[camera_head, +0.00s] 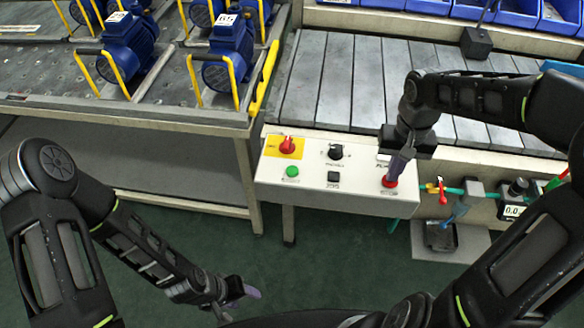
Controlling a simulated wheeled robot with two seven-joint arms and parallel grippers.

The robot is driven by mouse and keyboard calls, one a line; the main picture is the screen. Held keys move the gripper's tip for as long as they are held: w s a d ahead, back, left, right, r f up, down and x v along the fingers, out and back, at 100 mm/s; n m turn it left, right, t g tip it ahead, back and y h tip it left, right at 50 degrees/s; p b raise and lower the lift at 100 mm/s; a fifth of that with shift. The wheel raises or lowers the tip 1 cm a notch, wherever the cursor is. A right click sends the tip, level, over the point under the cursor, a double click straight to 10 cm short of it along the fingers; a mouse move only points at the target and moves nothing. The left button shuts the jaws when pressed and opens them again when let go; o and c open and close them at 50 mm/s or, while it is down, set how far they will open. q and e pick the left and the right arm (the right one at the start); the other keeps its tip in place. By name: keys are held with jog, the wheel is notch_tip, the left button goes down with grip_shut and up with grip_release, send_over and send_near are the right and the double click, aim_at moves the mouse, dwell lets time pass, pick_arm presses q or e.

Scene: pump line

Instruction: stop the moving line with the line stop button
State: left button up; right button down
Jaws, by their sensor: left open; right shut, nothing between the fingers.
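A light grey control box (335,197) stands at the front edge of the line. Its red button (389,182) is at the box's right end, its label mostly hidden. My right gripper (396,170) is shut and points down, its tips at the red button; I cannot tell whether they touch or press it. My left gripper (250,296) is open and empty, low over the floor. The slatted line (340,85) lies behind the box.
Blue pumps with yellow handles (224,55) stand on a metal table (180,105) at the left. Right of the box are a red-handled valve (442,191), teal pipe and a small display (513,210). Blue bins (510,12) line the back. Green floor is clear in front.

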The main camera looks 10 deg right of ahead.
jog(key=shift+r+p, duration=0.9)
jog(key=shift+r, duration=0.65)
jog(key=shift+f, duration=0.1)
